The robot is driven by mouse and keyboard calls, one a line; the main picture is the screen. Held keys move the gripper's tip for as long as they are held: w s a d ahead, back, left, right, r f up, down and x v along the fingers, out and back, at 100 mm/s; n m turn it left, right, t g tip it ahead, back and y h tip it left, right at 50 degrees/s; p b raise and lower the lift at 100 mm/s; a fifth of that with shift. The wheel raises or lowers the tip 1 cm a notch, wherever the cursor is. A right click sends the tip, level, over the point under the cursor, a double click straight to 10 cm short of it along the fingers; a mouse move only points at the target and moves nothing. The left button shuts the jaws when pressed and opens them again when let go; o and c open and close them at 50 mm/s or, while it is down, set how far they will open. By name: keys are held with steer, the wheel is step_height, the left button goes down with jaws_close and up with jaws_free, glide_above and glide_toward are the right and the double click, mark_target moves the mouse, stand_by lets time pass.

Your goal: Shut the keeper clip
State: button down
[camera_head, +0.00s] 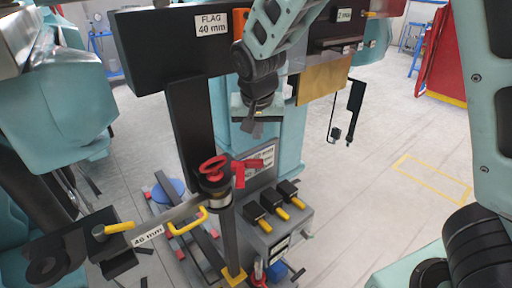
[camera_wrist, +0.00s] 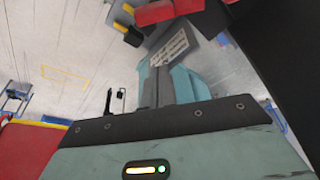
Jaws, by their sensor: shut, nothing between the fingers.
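My gripper (camera_head: 257,128) hangs pointing down in the upper middle of the head view, in front of a teal column. Its fingers are together and hold nothing. Below it and slightly left, a dark post head carries a red knob (camera_head: 213,168) and a red clip-like piece (camera_head: 247,172) that sticks out to the right. I cannot tell for sure that this piece is the keeper clip, or whether it is shut. My gripper is above this piece and apart from it. In the wrist view a red part (camera_wrist: 170,11) shows at the top edge, partly cut off.
A grey box with several black, yellow-tipped levers (camera_head: 270,203) stands right of the post. A dark beam labelled "FLAG 40 mm" (camera_head: 160,50) is behind. Open floor lies to the right.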

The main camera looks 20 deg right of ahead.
steer(key=shift+s+a+f+p, duration=0.1)
steer(key=shift+s+f+p, duration=0.3)
steer(key=shift+f, duration=0.3)
steer(key=shift+s+a+f+p, duration=0.15)
steer(key=shift+s+f+p, duration=0.3)
steer(key=shift+f, duration=0.25)
steer(key=shift+s+a+f+p, duration=0.1)
steer(key=shift+s+f+p, duration=0.3)
steer(key=shift+f, duration=0.3)
